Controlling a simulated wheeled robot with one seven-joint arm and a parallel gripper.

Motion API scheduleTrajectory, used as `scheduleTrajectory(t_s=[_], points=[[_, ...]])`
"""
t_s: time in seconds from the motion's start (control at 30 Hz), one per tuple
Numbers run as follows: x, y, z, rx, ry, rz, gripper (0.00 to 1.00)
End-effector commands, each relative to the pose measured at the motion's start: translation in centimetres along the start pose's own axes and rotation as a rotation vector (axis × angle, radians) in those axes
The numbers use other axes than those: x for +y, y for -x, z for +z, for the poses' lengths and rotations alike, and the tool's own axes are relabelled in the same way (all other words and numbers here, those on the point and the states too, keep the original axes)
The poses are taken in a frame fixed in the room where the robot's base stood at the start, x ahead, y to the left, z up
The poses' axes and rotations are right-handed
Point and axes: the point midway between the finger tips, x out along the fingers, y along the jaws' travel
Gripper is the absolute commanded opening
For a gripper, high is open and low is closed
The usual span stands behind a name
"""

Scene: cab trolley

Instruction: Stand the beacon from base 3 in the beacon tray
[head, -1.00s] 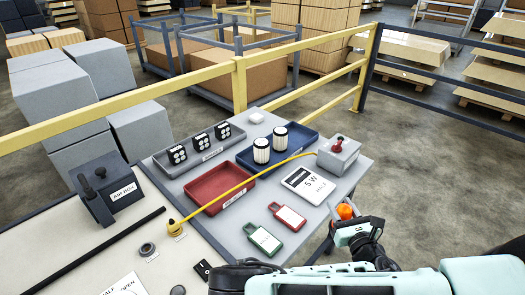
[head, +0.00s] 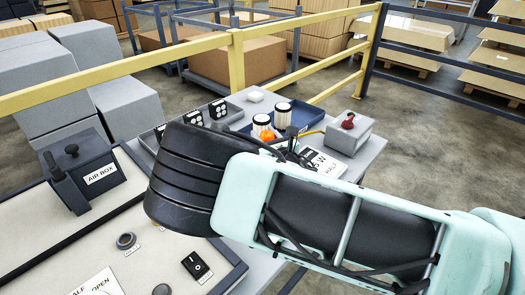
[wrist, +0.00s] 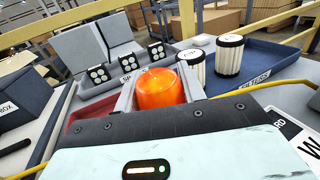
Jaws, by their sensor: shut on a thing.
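The beacon (head: 267,135) is a small orange dome; it shows larger in the wrist view (wrist: 160,88). My gripper (wrist: 160,78) is shut on it, with one grey finger on each side, and the dome stands roughly upright. In the head view it is in front of the two white filters, partly behind my arm. A strip of red tray (wrist: 84,111) shows to the left of the gripper in the wrist view; my arm hides this tray in the head view. I cannot read a beacon tray label. The beacon's lower part and base 3 are hidden.
A blue tray (head: 311,117) holds two white, black-capped filters (wrist: 229,56). A grey tray (head: 238,112) holds several black blocks. A grey box (head: 349,133) with a red knob, a yellow cable (wrist: 278,84) and a white sign (head: 326,164) are nearby.

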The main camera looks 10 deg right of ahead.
Motion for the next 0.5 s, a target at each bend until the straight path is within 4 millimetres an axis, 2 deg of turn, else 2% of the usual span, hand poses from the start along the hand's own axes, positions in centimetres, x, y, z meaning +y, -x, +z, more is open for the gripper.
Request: scheduleTrajectory(t_s=[0.1,0.37,0.5], points=[[-0.1,0.0,-2.0,0.0,-0.001,-0.001,0.13],[-0.1,0.0,-4.3,-0.001,-0.001,-0.001,0.13],[-0.1,0.0,-6.2,-0.001,-0.001,0.0,0.13]])
